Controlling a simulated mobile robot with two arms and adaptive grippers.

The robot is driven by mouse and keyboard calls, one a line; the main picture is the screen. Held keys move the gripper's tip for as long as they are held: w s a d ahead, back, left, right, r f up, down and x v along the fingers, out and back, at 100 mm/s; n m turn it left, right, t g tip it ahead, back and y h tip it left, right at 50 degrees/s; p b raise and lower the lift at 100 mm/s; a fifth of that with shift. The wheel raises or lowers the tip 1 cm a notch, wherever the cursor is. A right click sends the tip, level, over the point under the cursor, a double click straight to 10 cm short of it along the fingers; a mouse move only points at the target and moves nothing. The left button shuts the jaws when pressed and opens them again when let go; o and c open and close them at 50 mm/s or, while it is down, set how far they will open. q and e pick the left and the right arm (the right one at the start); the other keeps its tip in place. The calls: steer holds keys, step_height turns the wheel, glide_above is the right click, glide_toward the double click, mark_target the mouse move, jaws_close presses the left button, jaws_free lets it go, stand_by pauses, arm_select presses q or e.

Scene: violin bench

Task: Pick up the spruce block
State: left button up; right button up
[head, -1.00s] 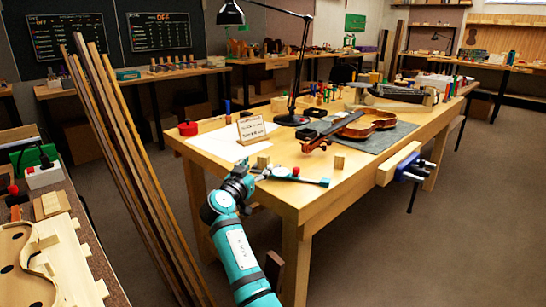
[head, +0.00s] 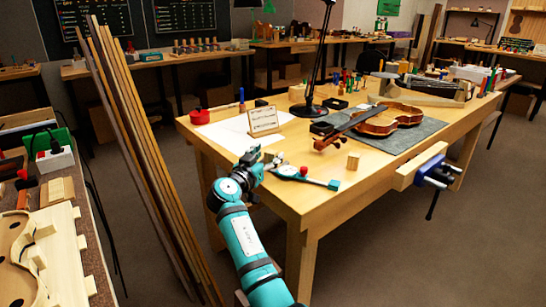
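Two small pale wooden blocks are on the bench, and I cannot tell which is the spruce one. One block (head: 269,157) is right at the tip of my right gripper (head: 258,157) and partly hidden by it. The other block (head: 353,160) stands apart to the right, near the violin's scroll end. My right gripper is over the bench's near left edge. Its fingers are small and dark, and I cannot tell whether they are open, or touch the block. My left gripper is not in view.
Behind stand a small sign (head: 264,121), white paper (head: 226,133) and a black lamp (head: 308,109). The violin (head: 380,123) lies on a grey mat (head: 425,130). Long wood strips (head: 150,150) lean at the left.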

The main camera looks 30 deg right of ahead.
steer(key=shift+c, duration=1)
steer(key=shift+d, duration=0.1)
steer(key=c, duration=0.7)
